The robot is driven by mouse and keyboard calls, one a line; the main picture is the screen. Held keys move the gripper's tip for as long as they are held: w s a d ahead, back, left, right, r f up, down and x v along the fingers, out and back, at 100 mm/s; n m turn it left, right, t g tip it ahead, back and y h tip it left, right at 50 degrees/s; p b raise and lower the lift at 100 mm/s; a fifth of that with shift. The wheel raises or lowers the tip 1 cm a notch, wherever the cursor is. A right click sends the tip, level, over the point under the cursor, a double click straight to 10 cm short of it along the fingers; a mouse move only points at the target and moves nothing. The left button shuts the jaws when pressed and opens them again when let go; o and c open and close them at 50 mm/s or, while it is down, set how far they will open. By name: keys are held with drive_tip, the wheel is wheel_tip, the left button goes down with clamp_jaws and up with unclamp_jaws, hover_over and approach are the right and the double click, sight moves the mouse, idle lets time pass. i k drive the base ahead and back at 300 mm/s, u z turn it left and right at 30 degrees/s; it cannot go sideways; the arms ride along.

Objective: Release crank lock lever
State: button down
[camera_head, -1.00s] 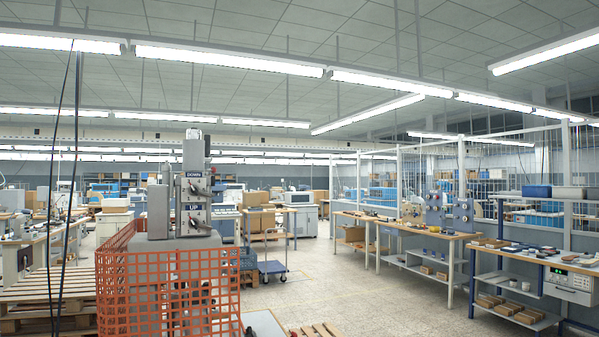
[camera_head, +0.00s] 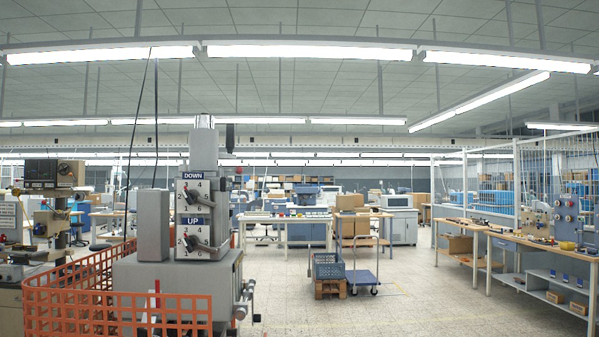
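A grey machine (camera_head: 178,285) stands at the left front in the head view. Its upright column (camera_head: 203,150) carries a dial marked DOWN (camera_head: 193,190) above a dial marked UP (camera_head: 196,238), each with a dark pointer knob. Small shafts or handles (camera_head: 243,302) stick out at the right side of its body. I cannot tell which of these parts, if any, is the crank lock lever. My gripper is not in view.
Orange mesh fencing (camera_head: 120,305) stands around the machine's front and left. A blue trolley (camera_head: 362,276) and a blue crate (camera_head: 328,265) on a wooden pallet stand beyond it. Workbenches (camera_head: 500,240) line the right. The floor (camera_head: 400,310) right of the machine is clear.

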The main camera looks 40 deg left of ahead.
sight(238, 170)
drive_tip(key=i, duration=1.85)
drive_tip(key=u, duration=3.7)
drive_tip(key=i, duration=0.5)
drive_tip(key=u, duration=0.1)
